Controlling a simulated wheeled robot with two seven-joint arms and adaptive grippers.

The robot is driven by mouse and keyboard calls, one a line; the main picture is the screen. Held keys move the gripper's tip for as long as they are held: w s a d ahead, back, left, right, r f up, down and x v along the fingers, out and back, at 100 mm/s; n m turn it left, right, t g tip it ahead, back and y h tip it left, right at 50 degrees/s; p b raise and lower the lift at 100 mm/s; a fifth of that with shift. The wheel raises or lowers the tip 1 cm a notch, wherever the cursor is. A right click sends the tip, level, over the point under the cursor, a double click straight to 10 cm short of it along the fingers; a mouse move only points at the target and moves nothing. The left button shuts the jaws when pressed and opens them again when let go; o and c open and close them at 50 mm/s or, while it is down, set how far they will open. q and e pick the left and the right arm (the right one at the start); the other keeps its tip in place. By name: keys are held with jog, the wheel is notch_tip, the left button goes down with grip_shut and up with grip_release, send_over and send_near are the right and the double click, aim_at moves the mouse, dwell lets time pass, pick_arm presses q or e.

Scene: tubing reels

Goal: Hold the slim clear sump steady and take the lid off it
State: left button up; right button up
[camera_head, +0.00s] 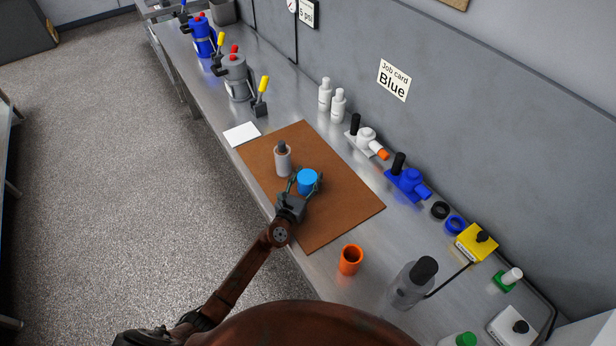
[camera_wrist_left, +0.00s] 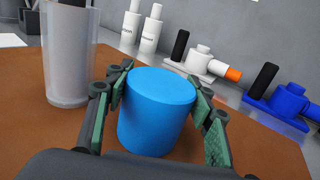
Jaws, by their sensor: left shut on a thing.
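A slim clear sump (camera_head: 283,162) stands upright on the brown mat, with a dark piece at its top. It also shows in the left wrist view (camera_wrist_left: 68,55), at the upper left, with its top cut off. My left gripper (camera_head: 306,184) is beside it, shut on a smooth blue cylinder (camera_wrist_left: 157,110). The blue cylinder is upright between the two fingers, on or just above the mat; I cannot tell which. The left gripper is apart from the sump. My right gripper is not in view.
The brown mat (camera_head: 335,218) lies on the steel bench. An orange cup (camera_head: 350,260) and a larger clear vessel with a black top (camera_head: 412,286) stand in front of it. White bottles (camera_head: 325,95), a white valve (camera_head: 367,142) and a blue valve (camera_head: 407,182) line the back.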

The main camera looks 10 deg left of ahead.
pick_arm(q)
jog(key=o, duration=1.1)
jog(key=shift+f, duration=0.1)
jog(key=shift+r+p, duration=0.3)
jog(key=s, duration=0.3)
jog(key=s+a, duration=0.1)
jog(key=s, duration=0.3)
jog(key=s+a, duration=0.1)
jog(key=s, duration=0.3)
jog(key=shift+s+a+f, duration=0.1)
jog(key=shift+s+f, duration=0.05)
jog(key=shift+s, duration=0.3)
